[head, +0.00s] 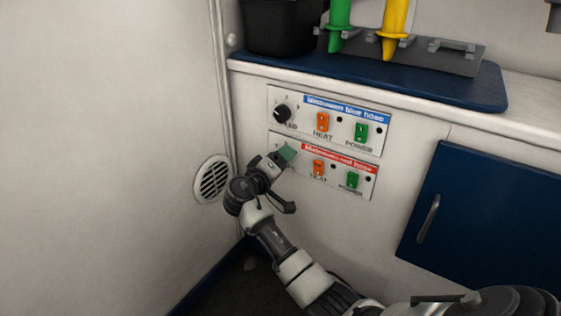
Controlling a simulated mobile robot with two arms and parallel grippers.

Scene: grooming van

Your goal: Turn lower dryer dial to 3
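The lower dryer panel (365,167) has a red label strip, an orange HEAT switch (318,167) and a green POWER switch (352,180). Its dial, at the panel's left end, is hidden behind my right gripper (285,156). The gripper's greenish tip lies over that spot, at or very near the panel. I cannot see whether its fingers are around the dial, and the dial's setting does not show. The upper panel has a blue label strip (346,109) and a black dial (282,113) in plain view. My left gripper is out of view.
A blue mat (440,95) on the counter above holds a black bin (283,25) and a rack (462,58) with green and yellow tools. A round vent (213,180) is on the left wall. A blue cabinet door (480,215) with a handle is at right.

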